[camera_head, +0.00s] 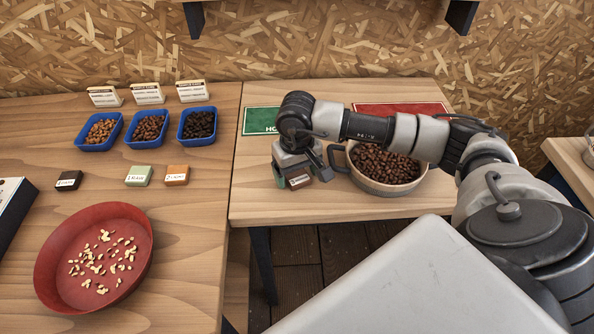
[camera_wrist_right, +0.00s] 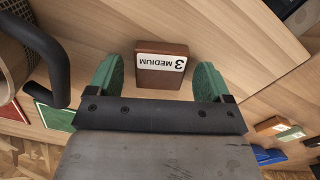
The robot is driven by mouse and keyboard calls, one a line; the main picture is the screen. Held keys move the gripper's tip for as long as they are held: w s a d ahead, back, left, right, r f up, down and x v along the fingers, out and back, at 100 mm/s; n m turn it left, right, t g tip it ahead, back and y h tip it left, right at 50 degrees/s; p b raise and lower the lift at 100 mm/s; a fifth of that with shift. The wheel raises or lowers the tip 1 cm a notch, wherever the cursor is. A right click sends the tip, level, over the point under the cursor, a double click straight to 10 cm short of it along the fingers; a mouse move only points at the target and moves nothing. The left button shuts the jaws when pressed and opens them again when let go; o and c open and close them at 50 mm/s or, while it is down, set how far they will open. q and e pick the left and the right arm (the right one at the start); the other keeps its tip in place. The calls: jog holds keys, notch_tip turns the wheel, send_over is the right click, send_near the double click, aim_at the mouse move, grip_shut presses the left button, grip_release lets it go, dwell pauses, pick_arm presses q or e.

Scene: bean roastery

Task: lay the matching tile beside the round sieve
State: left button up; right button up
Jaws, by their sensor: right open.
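The brown tile (camera_head: 300,182) lies on the right-hand table, just left of the round sieve. In the right wrist view the tile (camera_wrist_right: 162,64) reads "3 MEDIUM". My right gripper (camera_head: 298,176) is open above the tile, with its green fingers on either side and gaps visible between them and the tile. The round sieve (camera_head: 356,179) is a pale, handled vessel full of brown beans, partly hidden by my right arm. Its dark handle (camera_wrist_right: 45,48) shows at the left of the right wrist view. My left gripper is out of view.
On the left table are a dark tile (camera_head: 69,180), a green tile (camera_head: 138,176), an orange tile (camera_head: 176,175), a red bowl (camera_head: 48,258) with pale beans, and blue trays of beans with cards behind. A green mat (camera_head: 260,120) and a red mat (camera_head: 425,108) lie behind the sieve.

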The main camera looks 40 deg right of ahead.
aim_at(297, 176)
notch_tip(297, 176, up, 12)
jog(key=shift+b, duration=0.4)
jog(key=shift+f, duration=0.15)
